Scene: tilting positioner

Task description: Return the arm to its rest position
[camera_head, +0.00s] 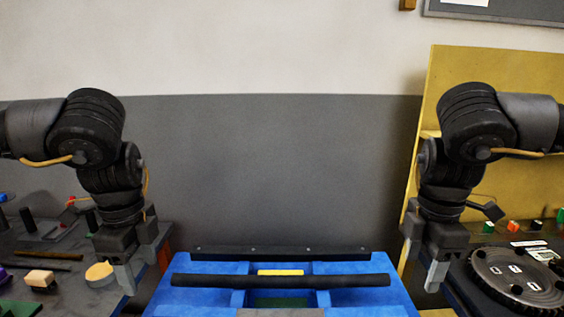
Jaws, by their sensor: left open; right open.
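My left gripper (133,266) hangs pointing down at the left, open and empty, beside the left edge of the blue fixture (205,268). My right gripper (422,268) hangs pointing down at the right, open and empty, beside the fixture's right edge. Both arms are bent in a near mirror pose, with the wrists below the elbows. The blue fixture lies between them at the bottom of the view, with two dark bars (280,281) across it and a yellow piece (281,272) between the bars. Its near part is cut off by the frame.
A left bench (75,296) holds several small items, including a tan round piece (99,272) close to my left gripper. At the right, a dark round plate (517,281) lies near my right gripper. A yellow panel (440,85) stands behind my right arm. The space between the arms is clear.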

